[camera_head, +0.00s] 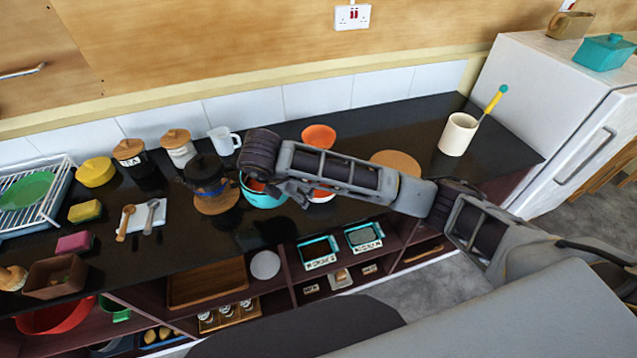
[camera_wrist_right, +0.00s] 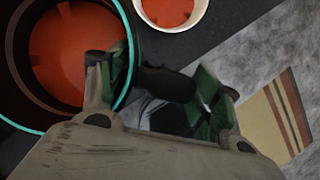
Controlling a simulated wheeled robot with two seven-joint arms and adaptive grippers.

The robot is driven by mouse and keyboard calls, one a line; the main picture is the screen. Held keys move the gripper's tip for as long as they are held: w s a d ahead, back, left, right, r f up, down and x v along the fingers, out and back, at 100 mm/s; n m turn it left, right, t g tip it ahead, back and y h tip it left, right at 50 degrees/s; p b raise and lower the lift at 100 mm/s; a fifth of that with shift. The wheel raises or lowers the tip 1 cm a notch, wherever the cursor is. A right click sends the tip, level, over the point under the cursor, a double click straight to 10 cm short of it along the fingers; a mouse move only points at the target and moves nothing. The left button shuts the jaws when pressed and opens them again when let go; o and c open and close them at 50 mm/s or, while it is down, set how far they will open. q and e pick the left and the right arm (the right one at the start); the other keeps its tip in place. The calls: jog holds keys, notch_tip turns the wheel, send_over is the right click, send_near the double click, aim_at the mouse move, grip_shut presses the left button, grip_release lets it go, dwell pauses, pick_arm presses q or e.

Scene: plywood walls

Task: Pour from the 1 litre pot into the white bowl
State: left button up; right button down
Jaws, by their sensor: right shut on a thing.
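The pot (camera_head: 262,199) is teal outside and dark inside with red-orange contents; it also shows at the left of the right wrist view (camera_wrist_right: 75,55). It looks about upright; I cannot tell whether it touches the counter. My right gripper (camera_head: 290,190) is shut on its dark handle (camera_wrist_right: 165,83), right of the pot. The white bowl (camera_head: 322,198) is close to the pot's right, partly hidden behind my arm. In the right wrist view the bowl (camera_wrist_right: 170,10) is red-orange inside, cut off at the top edge, and apart from the pot. My left gripper is out of view.
A dark kettle (camera_head: 205,170) on a round wooden mat stands left of the pot. An orange bowl (camera_head: 318,135) and a round board (camera_head: 397,160) lie behind my arm. A cream utensil holder (camera_head: 458,135) stands at the right. Shelves are under the counter's front edge.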

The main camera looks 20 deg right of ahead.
jog(key=shift+r, duration=2.3)
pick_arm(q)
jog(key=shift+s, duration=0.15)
pick_arm(e)
jog(key=shift+s+f, duration=0.1)
